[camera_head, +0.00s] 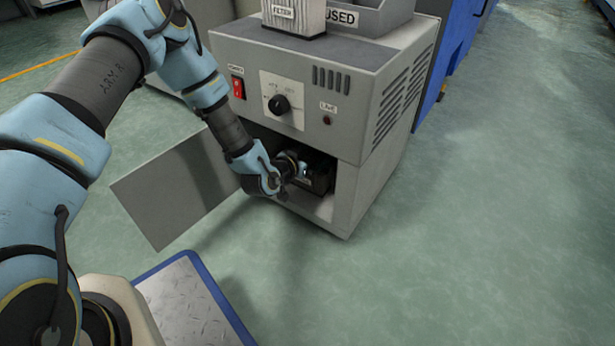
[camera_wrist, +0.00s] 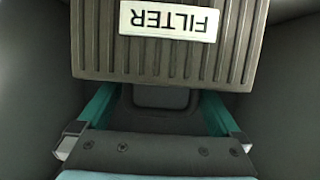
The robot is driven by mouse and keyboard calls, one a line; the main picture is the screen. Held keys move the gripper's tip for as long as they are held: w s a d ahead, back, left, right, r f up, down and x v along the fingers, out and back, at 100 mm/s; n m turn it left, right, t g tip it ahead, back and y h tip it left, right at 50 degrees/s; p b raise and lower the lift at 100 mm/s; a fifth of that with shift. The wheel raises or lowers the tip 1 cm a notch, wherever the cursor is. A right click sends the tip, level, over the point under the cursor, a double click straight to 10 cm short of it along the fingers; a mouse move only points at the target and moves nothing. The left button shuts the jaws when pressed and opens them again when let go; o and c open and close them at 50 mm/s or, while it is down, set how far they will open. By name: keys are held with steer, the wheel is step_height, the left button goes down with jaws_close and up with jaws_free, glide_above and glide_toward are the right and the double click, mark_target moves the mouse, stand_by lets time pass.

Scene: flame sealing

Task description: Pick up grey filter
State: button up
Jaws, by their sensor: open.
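The grey filter (camera_wrist: 160,60) fills the upper middle of the wrist view. It has a ribbed face and a white FILTER label that reads upside down. In the head view it is a dark shape (camera_head: 319,182) inside the open lower compartment of the grey machine (camera_head: 350,150), largely hidden by my arm. My gripper (camera_wrist: 158,100) is open, with one teal finger on each side near the filter's lower edge in the wrist view. The fingertips are partly hidden by the filter, and I cannot tell whether they touch it. In the head view my gripper (camera_head: 300,168) reaches into the compartment.
The machine's door (camera_head: 175,190) hangs open to the left, close to my arm. The compartment walls stand close around my gripper. The floor (camera_head: 480,230) to the right is clear.

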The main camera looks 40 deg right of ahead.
steer(key=shift+c, duration=0.4)
jaws_close()
stand_by(0.4)
